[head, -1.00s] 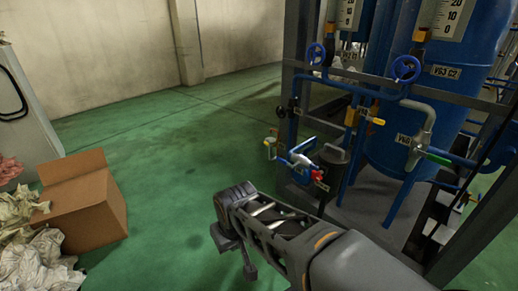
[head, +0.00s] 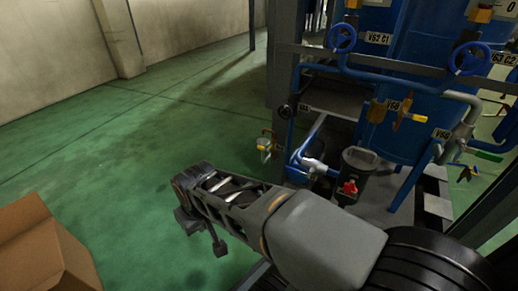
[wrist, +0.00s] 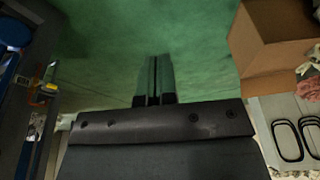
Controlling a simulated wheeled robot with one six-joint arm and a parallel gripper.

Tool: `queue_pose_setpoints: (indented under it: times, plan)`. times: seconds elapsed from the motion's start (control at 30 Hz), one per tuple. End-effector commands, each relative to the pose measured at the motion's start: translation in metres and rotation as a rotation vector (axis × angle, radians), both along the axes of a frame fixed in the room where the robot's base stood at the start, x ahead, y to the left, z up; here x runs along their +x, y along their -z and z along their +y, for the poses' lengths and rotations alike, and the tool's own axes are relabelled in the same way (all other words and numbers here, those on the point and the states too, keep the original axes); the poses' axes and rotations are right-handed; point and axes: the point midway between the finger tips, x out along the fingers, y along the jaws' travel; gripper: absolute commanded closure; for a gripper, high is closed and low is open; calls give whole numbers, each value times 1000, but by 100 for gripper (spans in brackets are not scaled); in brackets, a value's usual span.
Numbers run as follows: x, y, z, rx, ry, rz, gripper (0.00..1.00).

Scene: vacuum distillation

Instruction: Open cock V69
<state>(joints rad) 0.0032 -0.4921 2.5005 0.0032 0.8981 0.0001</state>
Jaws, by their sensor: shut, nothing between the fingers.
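A cock with a yellow handle (head: 405,116) is on the blue pipework of the rig at the right of the head view. The label beside it (head: 393,105) is blurred and may read V69. Another cock with a green handle (head: 486,156) sits to its right, by a label that looks like V68 (head: 441,134). My gripper (wrist: 154,82) is shut and empty in the wrist view, over the green floor. In the head view my arm reaches to the left, well apart from the yellow-handled cock. The wrist view does not clearly show that cock.
Blue handwheels (head: 342,38) and a dark pot with a red knob (head: 350,187) are on the rig. A cardboard box (head: 40,245) stands on the floor at left. The green floor (head: 130,135) between box and rig is clear.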

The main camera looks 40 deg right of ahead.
Motion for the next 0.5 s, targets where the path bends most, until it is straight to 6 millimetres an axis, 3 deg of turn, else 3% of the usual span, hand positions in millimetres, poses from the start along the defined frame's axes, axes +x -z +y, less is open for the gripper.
queue_pose_setpoints:
  times: [0.5]
  plan:
    - [7,1,-8,-36,-15,25,100]
